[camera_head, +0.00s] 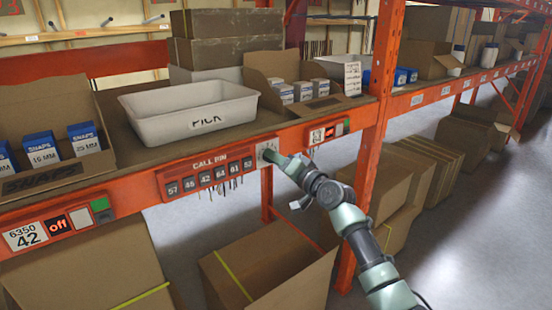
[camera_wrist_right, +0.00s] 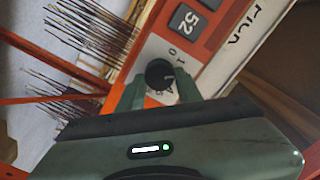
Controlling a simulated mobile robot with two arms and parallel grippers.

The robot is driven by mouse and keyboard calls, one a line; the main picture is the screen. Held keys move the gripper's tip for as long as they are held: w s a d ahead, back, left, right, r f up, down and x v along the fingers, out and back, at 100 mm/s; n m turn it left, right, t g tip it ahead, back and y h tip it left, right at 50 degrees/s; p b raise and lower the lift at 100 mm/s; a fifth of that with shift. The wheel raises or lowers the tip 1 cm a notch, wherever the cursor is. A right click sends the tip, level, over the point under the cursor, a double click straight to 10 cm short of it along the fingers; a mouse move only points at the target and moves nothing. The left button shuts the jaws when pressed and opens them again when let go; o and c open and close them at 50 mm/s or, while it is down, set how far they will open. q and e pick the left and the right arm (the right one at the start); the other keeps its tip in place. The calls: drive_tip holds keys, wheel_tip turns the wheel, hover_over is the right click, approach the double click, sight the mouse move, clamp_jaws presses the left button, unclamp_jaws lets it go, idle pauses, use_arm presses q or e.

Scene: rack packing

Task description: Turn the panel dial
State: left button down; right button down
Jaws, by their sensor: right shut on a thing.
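The panel dial (camera_wrist_right: 158,73) is a round black knob on a light plate marked 0 and 1, seen in the right wrist view. In the head view its light plate (camera_head: 267,146) sits at the right end of the red call panel (camera_head: 190,179), and the knob is mostly hidden by my gripper. My right gripper (camera_head: 270,156) reaches the plate from the right. In the right wrist view the fingers of my right gripper (camera_wrist_right: 158,88) stand on both sides of the knob, shut on it. My left gripper is not in view.
The panel is on an orange shelf beam (camera_head: 120,189) with numbered buttons. A white PICK tray (camera_head: 190,112) and open cartons stand on the shelf above. An orange post (camera_head: 372,130) rises to the right. Cardboard boxes (camera_head: 265,270) stand below.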

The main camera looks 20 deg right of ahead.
drive_tip(key=shift+m, duration=0.8)
drive_tip(key=c, duration=1)
unclamp_jaws()
drive_tip(key=shift+d, duration=0.1)
drive_tip(key=shift+o, duration=0.2)
drive_tip(key=b+v, duration=0.1)
drive_tip(key=v, duration=0.6)
drive_tip(key=shift+s+b, duration=0.3)
drive_tip(key=shift+s, duration=0.05)
